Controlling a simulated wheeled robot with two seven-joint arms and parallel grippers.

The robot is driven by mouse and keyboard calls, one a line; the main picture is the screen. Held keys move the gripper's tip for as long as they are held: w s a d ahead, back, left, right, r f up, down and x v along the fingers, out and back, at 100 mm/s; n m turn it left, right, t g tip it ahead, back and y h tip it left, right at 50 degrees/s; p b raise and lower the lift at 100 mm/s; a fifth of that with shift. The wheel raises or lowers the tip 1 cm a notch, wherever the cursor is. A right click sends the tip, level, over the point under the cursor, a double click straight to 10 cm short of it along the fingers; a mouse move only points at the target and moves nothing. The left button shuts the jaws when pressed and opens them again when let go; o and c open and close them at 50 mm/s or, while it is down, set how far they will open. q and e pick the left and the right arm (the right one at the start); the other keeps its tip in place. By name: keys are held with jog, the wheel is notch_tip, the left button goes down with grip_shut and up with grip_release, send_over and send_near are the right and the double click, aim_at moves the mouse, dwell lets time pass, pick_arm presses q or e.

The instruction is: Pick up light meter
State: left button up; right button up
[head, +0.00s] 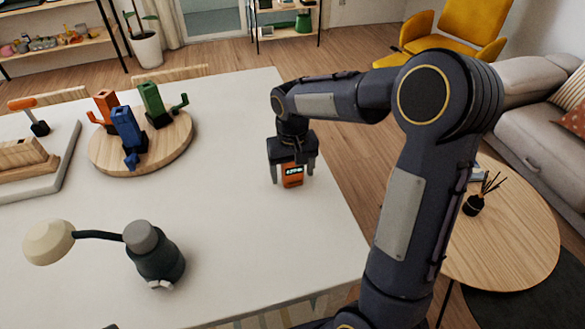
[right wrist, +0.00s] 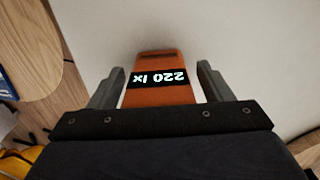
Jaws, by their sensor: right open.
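The light meter (head: 292,177) is a small orange device with a black display on the white table (head: 240,235), near its right edge. In the right wrist view the light meter (right wrist: 160,94) lies between my open fingers, and its display reads 220 lx, upside down. My right gripper (head: 293,176) is above and around it, one finger on each side. In the right wrist view my gripper (right wrist: 158,88) shows a gap at both sides of the meter. My left gripper is not in view.
A desk lamp (head: 155,255) stands at the front left. A round wooden board (head: 175,155) carries red, blue and green robot-arm figures. A white tray (head: 60,165) with wooden blocks lies at the far left. The table around the meter is clear.

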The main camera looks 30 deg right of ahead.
jog(key=c, duration=1.1)
jog(key=shift+c, duration=0.2)
jog(key=shift+r, duration=0.1)
